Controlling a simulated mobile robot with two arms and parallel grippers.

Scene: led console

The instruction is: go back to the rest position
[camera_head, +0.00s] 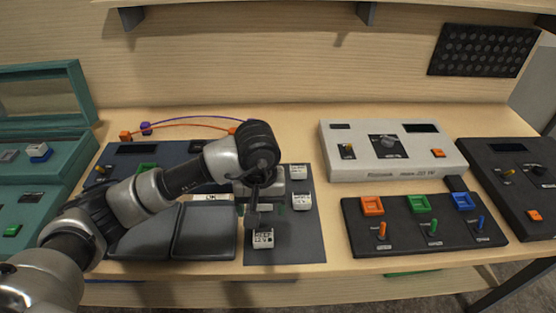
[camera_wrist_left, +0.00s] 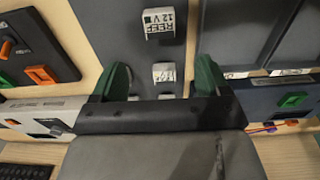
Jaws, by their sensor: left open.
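My left gripper (camera_head: 262,205) hangs over the dark grey mat (camera_head: 285,252) in the middle of the table. In the left wrist view its two green fingers (camera_wrist_left: 162,78) are apart, and a small white labelled block (camera_wrist_left: 164,72) shows beyond the gap between them. Another white block marked "REEF 12 V" (camera_wrist_left: 160,22) lies farther out on the mat. In the head view a white block (camera_head: 262,239) is at the mat's front, just below the gripper, and another (camera_head: 302,201) is to its right. I see nothing held. My right gripper is not in view.
A black panel (camera_head: 400,244) with orange, green and blue squares and switches is right of the mat. A white console (camera_head: 335,155) stands behind it, a dark console (camera_head: 510,185) at far right. A teal case (camera_head: 45,140) is left. A shelf (camera_head: 240,5) hangs above.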

